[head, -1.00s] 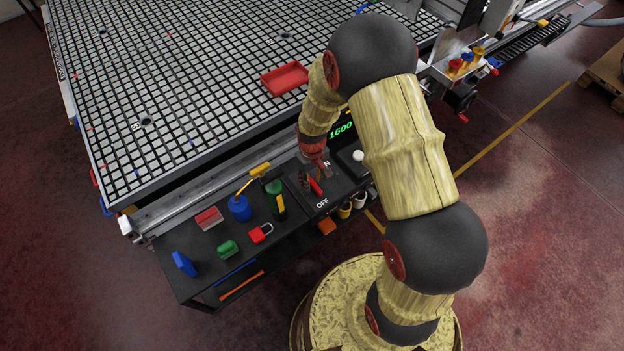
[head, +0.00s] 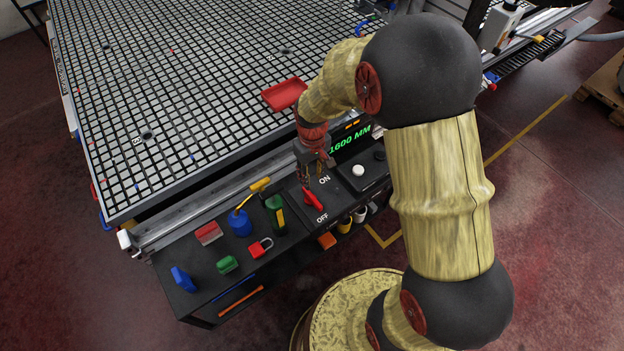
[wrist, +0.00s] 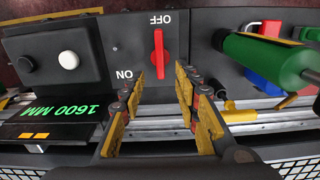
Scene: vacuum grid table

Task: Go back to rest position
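My gripper (head: 316,180) is above the control panel on the shelf at the table's front edge. In the wrist view its two yellow-padded fingers (wrist: 160,88) stand apart with nothing between them. The red rotary switch (head: 313,198) sits on the black panel between the ON and OFF labels; in the wrist view the switch (wrist: 159,52) shows just beyond the fingertips. The switch handle lies along the line between the labels. The fingers appear apart from it.
The shelf holds a green bottle (head: 275,215), a blue oil can (head: 240,222), a red padlock (head: 260,248) and other small items. A red tray (head: 284,95) lies on the grid table (head: 130,100). A display (head: 350,143) reads 1600 MM. The table's left side is largely clear.

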